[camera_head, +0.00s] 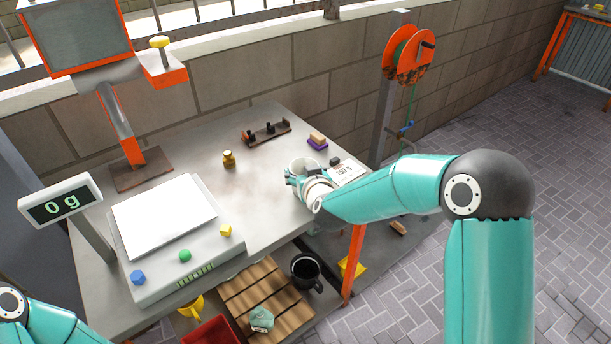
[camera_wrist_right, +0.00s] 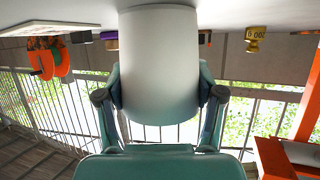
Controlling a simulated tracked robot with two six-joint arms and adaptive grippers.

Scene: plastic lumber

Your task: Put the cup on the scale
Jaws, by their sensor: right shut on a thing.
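The white cup (camera_head: 303,165) is near the right end of the grey table, and it fills the middle of the right wrist view (camera_wrist_right: 159,60). My right gripper (camera_head: 297,178) is shut on the cup, with one finger on each side of it. The head view does not show clearly whether the cup touches the table. The scale (camera_head: 181,268) stands on the left part of the table with a bare white plate (camera_head: 163,217). Its display (camera_head: 62,202) reads 0 g. Part of my left arm shows at the lower left; its gripper is out of view.
A small brass weight (camera_head: 229,159), a dark rack (camera_head: 266,132) and a brush-like block (camera_head: 317,141) sit toward the back. A white card (camera_head: 346,172) lies right of the cup. A black mug (camera_head: 305,271) is below the front edge. The table between cup and scale is clear.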

